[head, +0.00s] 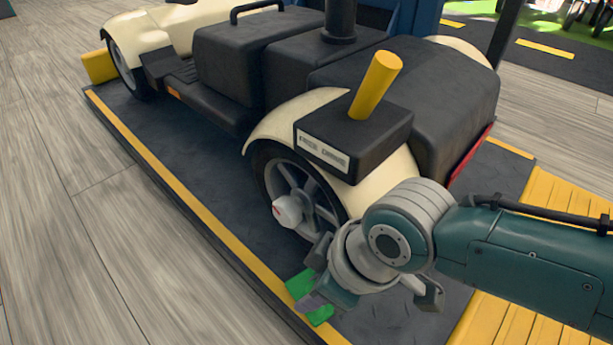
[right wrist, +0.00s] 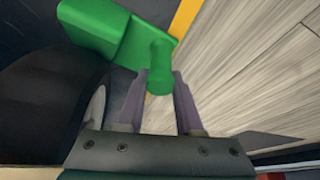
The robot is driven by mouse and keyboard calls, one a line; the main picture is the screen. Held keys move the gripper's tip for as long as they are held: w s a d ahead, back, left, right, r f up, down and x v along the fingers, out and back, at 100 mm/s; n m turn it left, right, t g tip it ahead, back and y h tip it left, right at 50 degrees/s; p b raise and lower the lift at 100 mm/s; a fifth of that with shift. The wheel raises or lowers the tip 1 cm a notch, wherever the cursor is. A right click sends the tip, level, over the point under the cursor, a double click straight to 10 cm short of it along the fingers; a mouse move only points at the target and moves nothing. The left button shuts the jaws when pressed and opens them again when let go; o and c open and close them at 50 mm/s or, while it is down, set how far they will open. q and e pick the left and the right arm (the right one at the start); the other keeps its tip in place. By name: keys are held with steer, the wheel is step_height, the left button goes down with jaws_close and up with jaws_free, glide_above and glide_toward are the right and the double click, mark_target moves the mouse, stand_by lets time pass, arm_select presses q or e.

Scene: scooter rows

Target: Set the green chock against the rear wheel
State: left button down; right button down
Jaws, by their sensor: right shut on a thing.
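The green chock (head: 299,285) is in my right gripper (head: 313,303), low over the dark platform near its yellow-striped edge. In the right wrist view, the chock (right wrist: 105,32) has a rounded green handle (right wrist: 158,72) between the fingers of my right gripper (right wrist: 160,95), which is shut on it. The rear wheel (head: 302,190) has a black tyre and grey spokes. Its lower right part is hidden by my right arm. In the right wrist view, the dark tyre (right wrist: 40,100) is close beside the chock; I cannot tell if they touch. My left gripper is out of view.
The cream and black scooter (head: 230,55) stands on the dark platform (head: 150,130). A black box with a yellow lever (head: 376,85) sits above the rear wheel. A yellow block (head: 98,67) is by the front wheel. A yellow ramp (head: 570,215) lies right. Wooden floor is clear at left.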

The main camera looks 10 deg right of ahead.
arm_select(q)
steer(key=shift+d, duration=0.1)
arm_select(e)
steer(key=shift+w+a+r, duration=0.1)
steer(key=shift+a+r, duration=0.05)
steer(key=shift+r, duration=0.05)
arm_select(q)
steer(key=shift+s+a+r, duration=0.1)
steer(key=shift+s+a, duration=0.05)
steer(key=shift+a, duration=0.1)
arm_select(e)
steer(key=shift+w+r, duration=0.15)
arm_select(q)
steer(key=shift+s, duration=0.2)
arm_select(e)
steer(key=shift+d, duration=0.35)
stand_by(0.3)
steer(key=c, duration=0.9)
jaws_free()
steer(key=shift+c, duration=0.2)
steer(key=o, duration=0.3)
steer(key=shift+w+d, duration=0.25)
steer(key=shift+d, duration=0.05)
steer(key=shift+o, duration=0.7)
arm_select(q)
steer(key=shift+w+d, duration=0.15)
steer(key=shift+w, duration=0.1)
arm_select(e)
steer(key=shift+s+f, duration=0.1)
steer(key=shift+f, duration=0.1)
